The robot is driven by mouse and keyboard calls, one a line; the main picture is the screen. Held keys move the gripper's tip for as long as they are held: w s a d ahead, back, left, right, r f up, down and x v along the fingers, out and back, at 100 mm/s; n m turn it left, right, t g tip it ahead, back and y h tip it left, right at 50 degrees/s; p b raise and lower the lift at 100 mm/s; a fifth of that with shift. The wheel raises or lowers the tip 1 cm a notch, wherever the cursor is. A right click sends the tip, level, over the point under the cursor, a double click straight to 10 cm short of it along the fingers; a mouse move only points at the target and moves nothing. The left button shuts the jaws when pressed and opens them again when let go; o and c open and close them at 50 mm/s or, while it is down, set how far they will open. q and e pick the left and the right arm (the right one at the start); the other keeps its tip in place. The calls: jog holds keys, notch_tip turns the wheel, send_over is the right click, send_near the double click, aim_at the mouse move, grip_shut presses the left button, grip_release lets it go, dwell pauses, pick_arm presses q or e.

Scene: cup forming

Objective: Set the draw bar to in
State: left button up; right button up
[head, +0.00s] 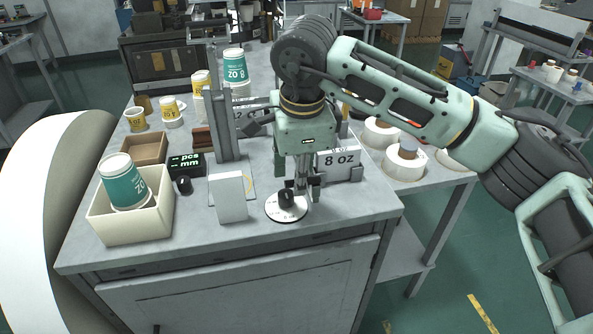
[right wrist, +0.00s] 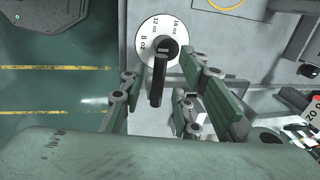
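A white round dial (head: 273,212) lies on the front of the grey bench, with a black knob (head: 286,198) standing on it. In the right wrist view the dial (right wrist: 147,28) reads 16 oz, 12 oz and 8 oz, and the black knob (right wrist: 160,75) rises between my fingers. My right gripper (head: 302,190) points down over the dial. It is open; its green-padded fingers (right wrist: 163,98) stand apart on either side of the knob, with visible gaps. I cannot tell which part is the draw bar; no such label is readable. My left gripper is not in view.
A white block (head: 232,198) stands left of the dial, before a grey upright post (head: 223,120). An "8 OZ" sign (head: 340,165) is close behind my gripper. A cream bin (head: 135,225) holds a teal cup (head: 124,185). A small display (head: 187,164) sits behind.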

jog(key=shift+s, duration=0.15)
grip_shut()
dwell(0.5)
